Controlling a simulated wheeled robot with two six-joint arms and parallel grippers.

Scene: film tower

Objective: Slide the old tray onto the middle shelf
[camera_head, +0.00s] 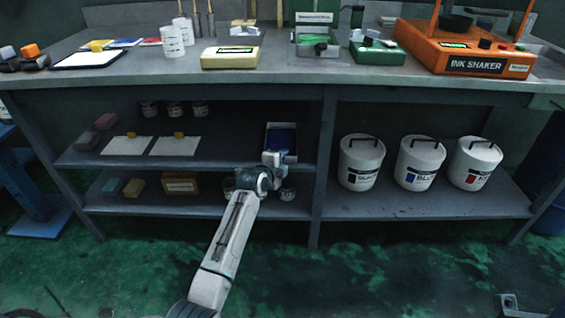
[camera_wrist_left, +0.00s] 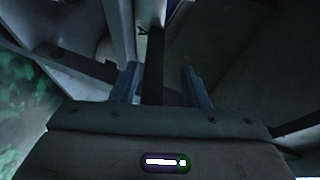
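A tray (camera_head: 296,142) with pale walls and a blue inside lies on the middle shelf (camera_head: 225,154), near its right end by the upright. My left gripper (camera_head: 273,158) is at the tray's near edge, and its body hides part of that edge. In the left wrist view its two fingers (camera_wrist_left: 162,84) stand apart. A dark upright strip shows between them, and pale walls show beyond. I cannot tell whether the fingers touch the tray.
White sheets (camera_head: 175,146) lie left on the middle shelf. The shelf below holds a brown box (camera_head: 180,183) and small cans. White buckets (camera_head: 360,165) stand right of the upright (camera_head: 322,165). The bench top (camera_head: 150,68) overhangs the tray. A grey metal part (camera_head: 510,304) shows bottom right.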

